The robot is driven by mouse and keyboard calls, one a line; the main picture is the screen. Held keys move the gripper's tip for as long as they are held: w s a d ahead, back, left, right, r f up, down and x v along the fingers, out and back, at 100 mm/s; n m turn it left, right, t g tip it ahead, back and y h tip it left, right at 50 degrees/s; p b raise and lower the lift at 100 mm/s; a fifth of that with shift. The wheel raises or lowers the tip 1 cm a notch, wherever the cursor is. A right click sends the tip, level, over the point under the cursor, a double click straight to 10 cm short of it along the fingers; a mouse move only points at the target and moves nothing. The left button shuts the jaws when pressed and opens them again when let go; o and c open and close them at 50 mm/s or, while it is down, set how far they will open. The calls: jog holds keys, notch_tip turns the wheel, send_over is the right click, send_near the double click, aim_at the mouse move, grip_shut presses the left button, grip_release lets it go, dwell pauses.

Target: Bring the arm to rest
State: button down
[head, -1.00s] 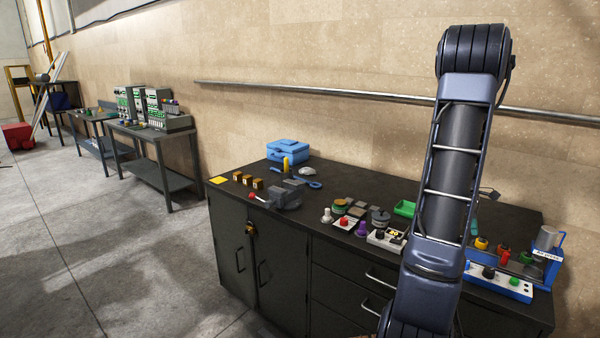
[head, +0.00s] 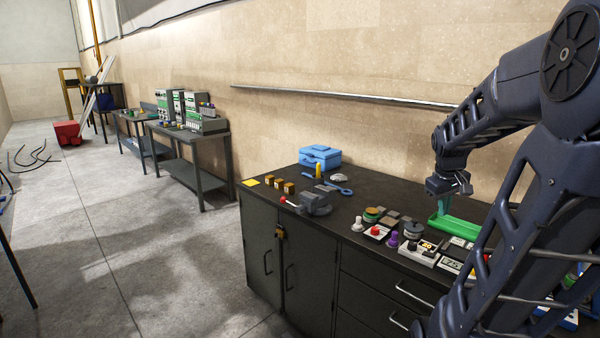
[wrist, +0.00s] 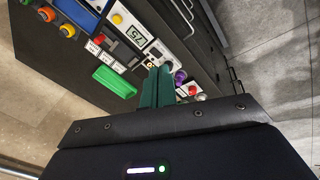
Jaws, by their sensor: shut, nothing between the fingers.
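My arm comes in from the right side of the head view, bent at the elbow. My gripper (head: 443,206) hangs from it with its teal fingers pointing down, over or in front of a green tray (head: 462,229) on the dark workbench (head: 330,240). In the wrist view my gripper (wrist: 157,85) has its two fingers together with nothing between them. The green tray also shows in the wrist view (wrist: 114,82), left of the fingers and apart from them in the picture.
Buttons and small devices, such as a purple knob (head: 393,239), crowd the bench front. A small vise (head: 315,203), wooden blocks (head: 279,186) and a blue toolbox (head: 320,156) sit to the left. A wall rail (head: 340,97) runs behind. Open floor (head: 150,250) lies left.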

jog(key=s+a+r+m+t+y, duration=0.2)
jog(key=s+a+m, duration=0.1)
jog(key=s+a, duration=0.6)
jog(key=a, duration=0.3)
jog(key=shift+s+a+r, duration=0.3)
jog(key=shift+a, duration=0.1)
dwell(1.3)
